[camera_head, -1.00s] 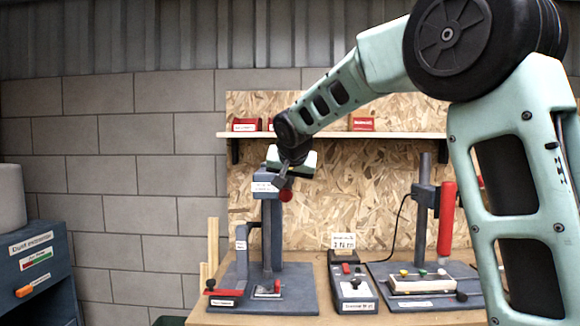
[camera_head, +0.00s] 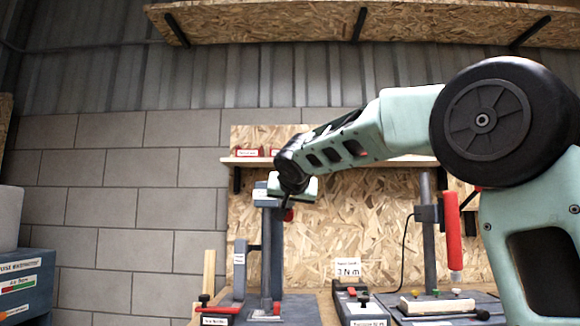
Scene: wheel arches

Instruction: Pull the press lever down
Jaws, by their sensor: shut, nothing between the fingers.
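A grey-blue bench press with an upright column (camera_head: 272,255) stands on the left of the bench. A red ball knob (camera_head: 289,214), which looks like the end of its lever, shows near the top of the column. My gripper (camera_head: 286,205) is at the press head, just above and beside the knob. It is shut and looks empty. My wrist hides most of the lever, and I cannot tell whether the fingers touch it.
A second stand with a long red handle (camera_head: 451,228) is on the right. Between them is a small device (camera_head: 362,305) with a sign. A wooden shelf (camera_head: 400,161) runs behind my arm, and a higher shelf (camera_head: 290,22) crosses the top. A blue cabinet (camera_head: 25,285) is at left.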

